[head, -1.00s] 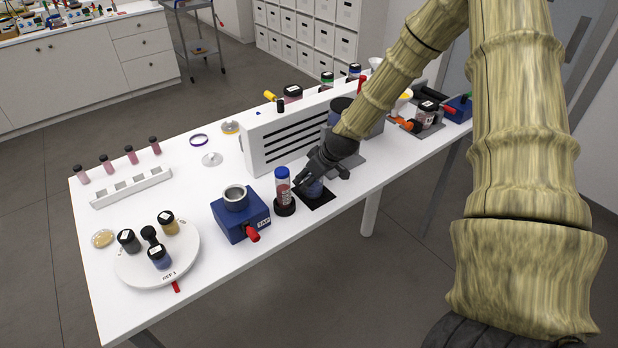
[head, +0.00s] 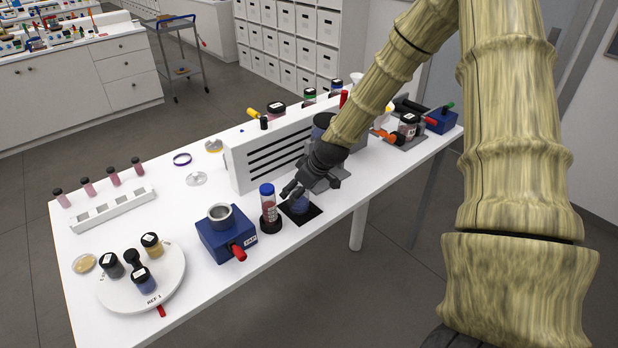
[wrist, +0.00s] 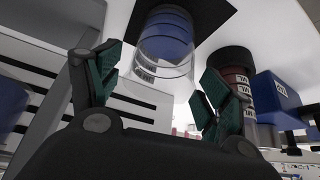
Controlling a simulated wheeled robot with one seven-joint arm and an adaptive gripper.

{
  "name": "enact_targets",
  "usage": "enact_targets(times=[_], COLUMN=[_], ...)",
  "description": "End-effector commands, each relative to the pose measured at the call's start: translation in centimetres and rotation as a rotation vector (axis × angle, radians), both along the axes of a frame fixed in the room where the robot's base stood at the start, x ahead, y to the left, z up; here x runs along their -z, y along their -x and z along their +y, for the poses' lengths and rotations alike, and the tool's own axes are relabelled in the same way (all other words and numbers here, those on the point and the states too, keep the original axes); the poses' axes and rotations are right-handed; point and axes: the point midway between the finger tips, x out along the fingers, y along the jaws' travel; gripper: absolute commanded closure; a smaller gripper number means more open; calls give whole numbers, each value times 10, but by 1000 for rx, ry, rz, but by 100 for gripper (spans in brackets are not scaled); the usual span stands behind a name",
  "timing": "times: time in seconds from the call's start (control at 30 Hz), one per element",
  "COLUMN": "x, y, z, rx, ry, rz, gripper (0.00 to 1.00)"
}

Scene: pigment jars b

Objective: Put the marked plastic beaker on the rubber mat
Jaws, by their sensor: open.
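The clear plastic beaker (wrist: 165,50) with blue contents and a white printed label stands on the black rubber mat (head: 299,220). In the wrist view the picture is upside down, with the mat (wrist: 222,12) at the top under the beaker's base. In the head view the beaker (head: 301,204) is partly hidden by my fingers. My gripper (head: 312,187) is at the beaker, back toward the white slotted panel. In the wrist view its fingers (wrist: 162,66) are spread wide, one to each side of the beaker's rim end, with gaps visible.
A blue box with a metal cup (head: 225,233) is farther left. The white slotted panel (head: 270,155) stands behind. The table's front edge is close to the mat.

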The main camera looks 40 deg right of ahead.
Motion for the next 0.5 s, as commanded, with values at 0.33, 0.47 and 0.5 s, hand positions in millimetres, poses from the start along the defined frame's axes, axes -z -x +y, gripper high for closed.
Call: enact_targets(times=[0.33,0.47,0.5], x=[-30,-41,-45], y=[16,22,24], z=[-5,-7,-8], rx=[0,0,1], ry=[1,1,0], rz=[-2,-1,-2], gripper=[22,22,22])
